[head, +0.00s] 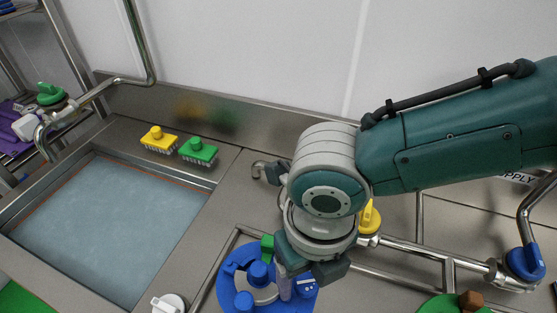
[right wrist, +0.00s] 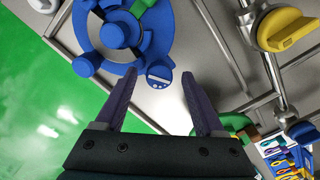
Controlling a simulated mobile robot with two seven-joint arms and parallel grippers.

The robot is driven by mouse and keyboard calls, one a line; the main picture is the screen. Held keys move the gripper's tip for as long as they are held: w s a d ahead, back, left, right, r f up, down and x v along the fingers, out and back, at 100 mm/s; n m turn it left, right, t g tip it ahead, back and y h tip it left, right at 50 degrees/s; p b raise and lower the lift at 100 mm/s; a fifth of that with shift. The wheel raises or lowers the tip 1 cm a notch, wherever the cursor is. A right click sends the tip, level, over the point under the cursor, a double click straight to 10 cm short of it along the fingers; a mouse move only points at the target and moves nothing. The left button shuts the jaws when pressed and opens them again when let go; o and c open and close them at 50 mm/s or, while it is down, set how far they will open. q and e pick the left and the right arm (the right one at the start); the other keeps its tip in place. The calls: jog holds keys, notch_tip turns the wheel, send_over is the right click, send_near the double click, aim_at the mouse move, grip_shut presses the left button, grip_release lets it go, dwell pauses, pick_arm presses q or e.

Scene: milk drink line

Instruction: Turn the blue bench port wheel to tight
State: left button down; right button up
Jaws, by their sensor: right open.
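The blue bench port wheel (head: 228,291) is at the bottom of the head view, partly hidden by my right gripper (head: 290,285). It has a blue rim, blue knobs, a grey centre and a green piece (head: 267,243) at its far side. In the right wrist view the wheel (right wrist: 84,28) is at the top, cut off by the edge. There my right gripper (right wrist: 156,78) is open and empty. A small blue part with a display (right wrist: 158,74) on the wheel's edge appears between its fingertips. Contact cannot be told. My left gripper is not in view.
A water-filled sink (head: 110,230) lies left. Yellow (head: 158,141) and green (head: 198,151) brushes stand behind it. A steel pipe with a yellow handle (head: 370,217) and blue handle (head: 525,263) runs right of the wheel. A white knob (head: 170,303) is at its left.

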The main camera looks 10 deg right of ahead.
grip_shut()
dwell(0.5)
